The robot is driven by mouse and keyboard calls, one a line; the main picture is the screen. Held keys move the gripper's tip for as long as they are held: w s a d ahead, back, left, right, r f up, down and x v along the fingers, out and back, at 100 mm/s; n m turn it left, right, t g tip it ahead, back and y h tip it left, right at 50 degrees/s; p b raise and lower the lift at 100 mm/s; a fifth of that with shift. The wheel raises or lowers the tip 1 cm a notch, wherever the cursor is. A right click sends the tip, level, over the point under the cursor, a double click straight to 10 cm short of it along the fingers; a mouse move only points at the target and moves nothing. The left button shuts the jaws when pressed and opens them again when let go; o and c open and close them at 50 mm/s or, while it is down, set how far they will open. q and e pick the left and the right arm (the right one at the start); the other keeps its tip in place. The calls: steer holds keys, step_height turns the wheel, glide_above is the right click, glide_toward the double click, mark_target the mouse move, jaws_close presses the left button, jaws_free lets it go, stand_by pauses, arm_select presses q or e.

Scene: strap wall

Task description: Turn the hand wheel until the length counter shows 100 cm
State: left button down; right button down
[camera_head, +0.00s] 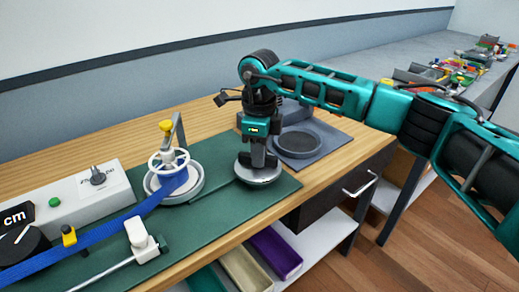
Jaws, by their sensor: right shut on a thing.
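My right gripper (258,163) points straight down over a round grey metal disc (259,178) on the green mat, which seems to be the hand wheel. Its fingers are shut on a part at the top of this disc; that part is mostly hidden by the fingers. The length counter (17,215) is a black display at the left edge. Only the white letters "cm" show; the number is outside the view. A blue strap (110,228) runs from the lower left to a white spoked wheel (168,161) above a grey round base. My left gripper is not in view.
A yellow-topped post (166,126) rises by the spoked wheel. A white lever block (142,240) is in front. A grey round dish (298,142) lies right. Coloured bins (274,253) sit below.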

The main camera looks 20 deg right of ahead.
steer(key=m, duration=0.3)
steer(key=shift+r, duration=0.1)
steer(key=m+p, duration=0.1)
steer(key=m, duration=0.1)
steer(key=shift+m, duration=0.3)
steer(key=m+p, duration=0.1)
steer(key=m, duration=0.2)
steer(key=shift+a+m, duration=0.1)
steer(key=shift+m, duration=0.2)
steer(key=m, duration=0.2)
steer(key=shift+s+m, duration=0.1)
steer(key=shift+m, duration=0.3)
steer(key=m+p, duration=0.2)
steer(key=m, duration=0.3)
steer(key=shift+a, duration=0.1)
steer(key=shift+m+p, duration=0.35)
steer(key=shift+m, duration=1.05)
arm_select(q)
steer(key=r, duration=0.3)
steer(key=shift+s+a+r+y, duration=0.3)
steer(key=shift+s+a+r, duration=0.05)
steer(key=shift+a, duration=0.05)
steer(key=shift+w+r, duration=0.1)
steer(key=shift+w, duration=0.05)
arm_select(e)
steer(key=shift+m, duration=0.3)
